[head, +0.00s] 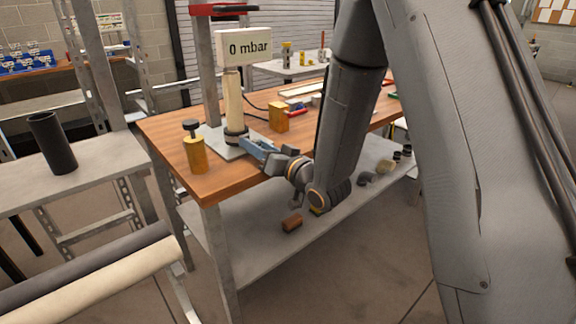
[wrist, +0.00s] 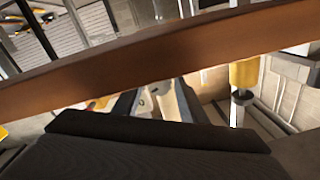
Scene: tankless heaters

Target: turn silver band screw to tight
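A cream hose (head: 232,98) stands upright on a grey base plate (head: 212,140) on the wooden bench, with a dark collar with a silver-looking band (head: 236,136) around its foot. The band's screw is too small to make out. My gripper (head: 254,146) reaches in low from the right, its tip close to the collar; I cannot tell whether it touches. In the wrist view, the gripper's dark fingers (wrist: 158,104) show beyond a dark foreground part, with a pale shape between them. Whether they close on anything is hidden. A sign (head: 245,47) above the hose reads "0 mbar".
A brass cylinder with a dark knob (head: 194,150) stands left of the plate. A yellow block (head: 278,119) sits behind my gripper. The wooden bench edge (wrist: 150,55) crosses the wrist view. A grey lower shelf (head: 262,240) holds several small parts.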

